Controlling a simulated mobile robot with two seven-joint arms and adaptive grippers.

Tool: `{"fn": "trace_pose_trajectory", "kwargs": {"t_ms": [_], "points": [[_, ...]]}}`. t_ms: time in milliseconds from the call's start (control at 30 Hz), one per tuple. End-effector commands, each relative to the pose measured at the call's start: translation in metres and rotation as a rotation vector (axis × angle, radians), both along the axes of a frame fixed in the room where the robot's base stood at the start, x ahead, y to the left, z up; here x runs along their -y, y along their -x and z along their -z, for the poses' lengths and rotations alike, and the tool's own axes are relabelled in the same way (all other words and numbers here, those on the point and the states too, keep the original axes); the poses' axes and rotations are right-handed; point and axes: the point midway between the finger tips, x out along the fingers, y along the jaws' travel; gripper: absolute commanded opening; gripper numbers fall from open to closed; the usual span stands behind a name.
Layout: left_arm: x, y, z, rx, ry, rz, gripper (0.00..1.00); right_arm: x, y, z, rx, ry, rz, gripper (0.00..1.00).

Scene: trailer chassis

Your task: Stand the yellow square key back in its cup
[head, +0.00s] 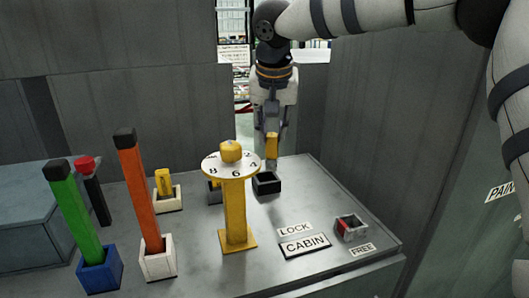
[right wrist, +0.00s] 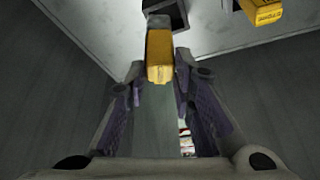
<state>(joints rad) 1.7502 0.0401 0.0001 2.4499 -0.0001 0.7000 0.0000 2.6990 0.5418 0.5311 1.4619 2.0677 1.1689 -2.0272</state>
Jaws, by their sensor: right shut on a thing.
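My right gripper (head: 272,132) points down near the back of the bench and is shut on the yellow square key (head: 271,146). In the right wrist view the key (right wrist: 160,66) shows between the fingers (right wrist: 160,88), with a grey far end. A dark square cup (head: 266,184) stands on the bench just below the key in the head view; it also shows in the right wrist view (right wrist: 166,12). The key's lower end appears above or beside this cup's rim, and I cannot tell whether it is over the opening. My left gripper is not in view.
A yellow post with a numbered white dial (head: 231,166) stands just left of the cup. Further left are a white cup with a yellow piece (head: 164,183), an orange bar (head: 137,190) and a green bar (head: 75,212).

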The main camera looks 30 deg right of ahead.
Motion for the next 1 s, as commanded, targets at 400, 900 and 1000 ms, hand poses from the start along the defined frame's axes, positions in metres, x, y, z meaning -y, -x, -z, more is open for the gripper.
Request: {"fn": "trace_pose_trajectory", "kwargs": {"t_ms": [400,900,1000], "points": [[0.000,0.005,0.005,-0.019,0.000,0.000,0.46,-0.002,-0.020,0.056,0.001,0.001,0.000,0.00],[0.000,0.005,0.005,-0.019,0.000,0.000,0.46,-0.002,-0.020,0.059,-0.001,-0.001,0.001,0.43],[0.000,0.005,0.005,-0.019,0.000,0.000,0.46,-0.002,-0.020,0.059,-0.001,-0.001,0.001,0.43]]}}
